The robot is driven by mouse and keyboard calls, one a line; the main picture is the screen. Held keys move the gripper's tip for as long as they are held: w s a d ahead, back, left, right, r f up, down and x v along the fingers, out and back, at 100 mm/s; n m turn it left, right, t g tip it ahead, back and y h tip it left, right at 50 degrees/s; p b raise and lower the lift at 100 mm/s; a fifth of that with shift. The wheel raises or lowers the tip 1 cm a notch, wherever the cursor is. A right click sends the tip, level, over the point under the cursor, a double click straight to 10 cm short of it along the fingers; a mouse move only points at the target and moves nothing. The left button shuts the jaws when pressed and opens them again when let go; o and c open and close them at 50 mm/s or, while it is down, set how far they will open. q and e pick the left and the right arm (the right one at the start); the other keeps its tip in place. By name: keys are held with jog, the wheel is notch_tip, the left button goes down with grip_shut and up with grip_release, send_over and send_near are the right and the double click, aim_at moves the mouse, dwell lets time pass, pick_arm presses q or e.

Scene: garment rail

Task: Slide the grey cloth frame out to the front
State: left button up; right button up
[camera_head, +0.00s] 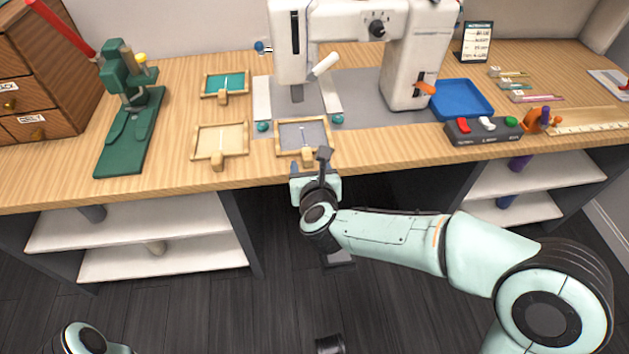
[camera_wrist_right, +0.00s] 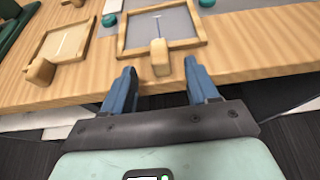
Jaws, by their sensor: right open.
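The grey cloth frame (camera_head: 304,134) is a wooden square frame with grey cloth, lying at the front edge of the table below the white machine. In the right wrist view the frame (camera_wrist_right: 186,24) shows a dark line on its cloth and a wooden handle (camera_wrist_right: 159,58) pointing towards me. My right gripper (camera_head: 311,165) is at the table's front edge. Its blue fingers (camera_wrist_right: 160,80) are open, one on each side of the handle, apart from it. The left gripper is not in view; only a part of my arm shows at the bottom left.
A cream cloth frame (camera_head: 220,142) and a teal cloth frame (camera_head: 225,85) lie to the left. The white machine (camera_head: 405,60) stands behind the grey frame. A green press (camera_head: 130,120) is at the left, a blue tray (camera_head: 462,98) and a switch box (camera_head: 482,131) at the right.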

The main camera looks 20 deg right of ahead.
pick_arm(q)
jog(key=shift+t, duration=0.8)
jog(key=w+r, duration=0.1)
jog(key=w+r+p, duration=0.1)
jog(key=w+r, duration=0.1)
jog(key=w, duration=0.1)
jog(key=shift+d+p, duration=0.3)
jog(key=shift+p, duration=0.05)
pick_arm(e)
jog(key=v, duration=0.9)
jog(key=shift+s+r, duration=0.15)
jog(key=shift+s, duration=0.1)
